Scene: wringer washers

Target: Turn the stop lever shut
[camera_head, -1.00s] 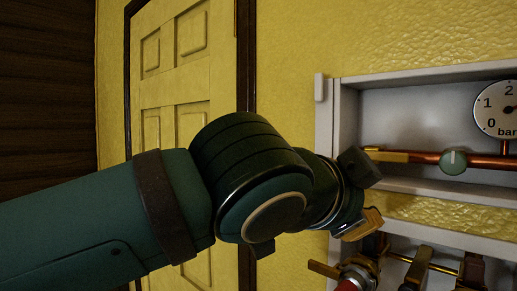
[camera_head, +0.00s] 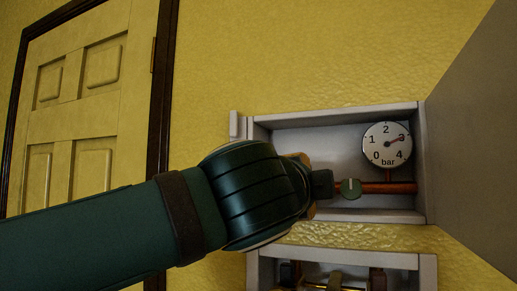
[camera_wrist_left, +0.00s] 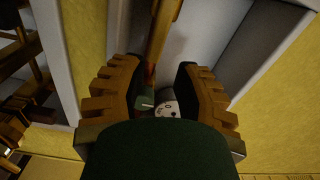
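A round dark green knob with a pale upright mark (camera_head: 351,188) sits on a copper pipe (camera_head: 392,188) inside an open white wall cabinet (camera_head: 334,112). It is the only lever-like part clearly seen on this pipe; I cannot tell if it is the stop lever. My left gripper (camera_head: 319,186) is at the cabinet's left part, just left of the knob, and hides the pipe's left end. In the left wrist view its two fingers stand apart (camera_wrist_left: 158,74), with pipe and part of the green knob (camera_wrist_left: 145,101) between or beyond them. My right gripper is not seen.
A round pressure gauge (camera_head: 387,145) above the pipe reads about 3 bar. The grey cabinet door (camera_head: 475,140) stands open on the right. A second white cabinet (camera_head: 400,260) with brass fittings is below. A yellow panelled door (camera_head: 85,110) is at left.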

